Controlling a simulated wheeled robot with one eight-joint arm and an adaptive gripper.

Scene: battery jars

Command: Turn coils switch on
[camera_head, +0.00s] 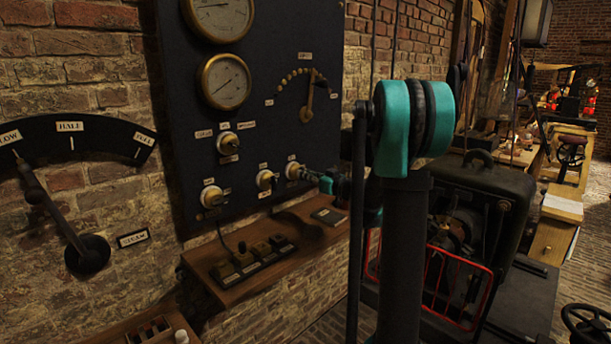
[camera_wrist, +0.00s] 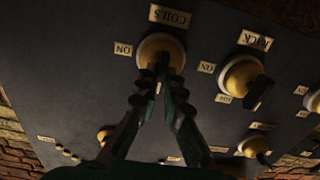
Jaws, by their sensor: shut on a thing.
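The coils switch (camera_wrist: 160,46) is a round cream and brass knob under a tag reading COILS, upside down in the wrist view, with an ON tag to its left. In the head view the switch (camera_head: 293,170) is the right one of the lower row on the dark panel. My gripper (camera_wrist: 163,76) has both fingers closed together at its front, shut on its lever. The lever is mostly hidden between the fingertips, so its exact position cannot be told. In the head view my gripper (camera_head: 312,174) reaches the panel from the right.
The rack switch (camera_wrist: 240,76) sits beside the coils switch. Other switches (camera_head: 265,180) and gauges (camera_head: 226,81) are on the panel (camera_head: 280,45). A wooden shelf (camera_head: 300,236) with small black boxes juts out below. A red-framed machine (camera_head: 450,260) stands right of my arm.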

